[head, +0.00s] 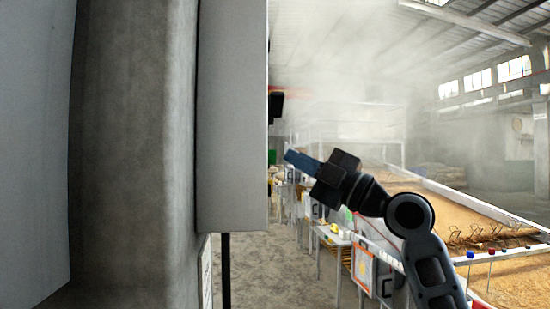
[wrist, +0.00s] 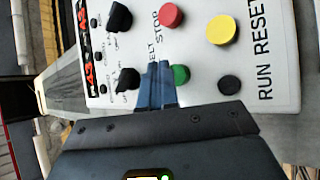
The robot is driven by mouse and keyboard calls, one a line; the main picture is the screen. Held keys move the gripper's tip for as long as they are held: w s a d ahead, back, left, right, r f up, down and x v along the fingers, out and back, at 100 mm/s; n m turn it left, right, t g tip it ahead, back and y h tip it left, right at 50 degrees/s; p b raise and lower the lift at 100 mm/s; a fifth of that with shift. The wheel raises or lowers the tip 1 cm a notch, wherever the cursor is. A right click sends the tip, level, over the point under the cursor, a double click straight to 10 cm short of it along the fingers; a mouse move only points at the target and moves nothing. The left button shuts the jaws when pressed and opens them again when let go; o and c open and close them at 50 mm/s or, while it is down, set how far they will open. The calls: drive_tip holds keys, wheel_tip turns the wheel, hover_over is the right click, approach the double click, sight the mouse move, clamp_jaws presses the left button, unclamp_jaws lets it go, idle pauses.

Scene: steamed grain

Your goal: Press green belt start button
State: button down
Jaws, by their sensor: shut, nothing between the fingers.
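The green button (wrist: 180,75) is on a light control panel (wrist: 285,60) in the wrist view, partly behind or right beside my fingers. The panel reads STOP, RUN and RESET, with part of BELT showing. My gripper (wrist: 157,66) is shut and empty, its blue fingertips just left of the green button. I cannot tell whether they touch the panel. In the head view my gripper (head: 288,155) points left towards the grey cabinet (head: 232,120), seen edge-on. The green button does not show there.
Close to the green one are a red button (wrist: 171,16), a yellow button (wrist: 221,29) and a black button (wrist: 229,85). Black knobs (wrist: 121,17) and a red display are at the left. A concrete pillar (head: 130,150) stands left; grain beds (head: 430,205) lie right. Steam fills the background.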

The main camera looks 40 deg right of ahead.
drive_tip(key=shift+a+f, duration=0.1)
drive_tip(key=shift+a, duration=0.05)
idle(0.5)
drive_tip(key=shift+w+a+b, duration=0.2)
drive_tip(key=shift+b, duration=0.2)
drive_tip(key=shift+w+a, duration=0.3)
drive_tip(key=shift+a, duration=0.15)
idle(0.8)
drive_tip(key=shift+d+b, duration=0.1)
drive_tip(key=shift+b, duration=0.25)
drive_tip(key=shift+s+d+b, duration=0.55)
drive_tip(key=shift+d+b, duration=0.1)
drive_tip(key=shift+b, duration=0.1)
